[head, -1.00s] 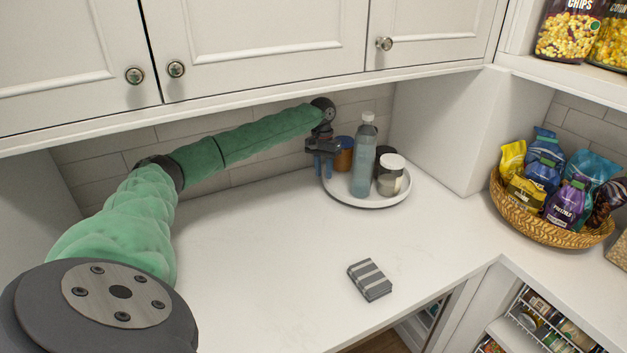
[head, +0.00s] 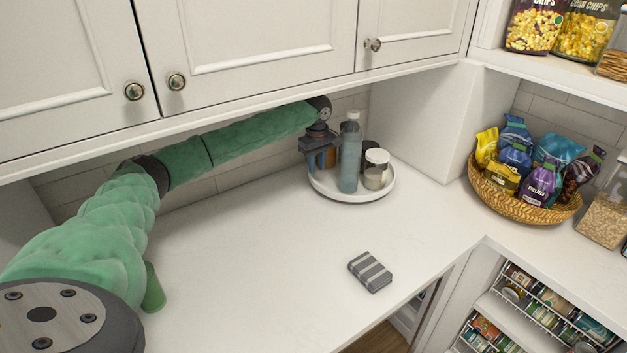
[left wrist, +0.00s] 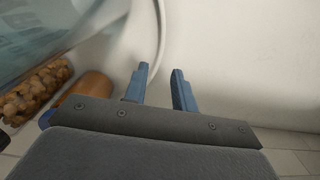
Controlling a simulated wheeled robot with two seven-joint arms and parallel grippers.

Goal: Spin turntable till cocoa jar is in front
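The white round turntable (head: 362,197) stands on the counter near the back corner. On it are a tall clear bluish bottle (head: 349,160), a pale jar with a white lid (head: 375,175), a dark jar (head: 367,149) mostly behind these, and an orange-brown jar (head: 326,160) at the back left. I cannot read any label that marks the cocoa jar. My left gripper (head: 319,158) is at the turntable's back left, partly covering the orange-brown jar. In the left wrist view its blue fingers (left wrist: 159,88) are apart, with the turntable's curved rim (left wrist: 161,35) near them. My right gripper is not in view.
Wall cabinets (head: 260,50) hang low above my left arm. A folded striped cloth (head: 370,271) lies on the counter front. A wicker basket of snack bags (head: 520,206) stands at the right. The counter's middle is clear.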

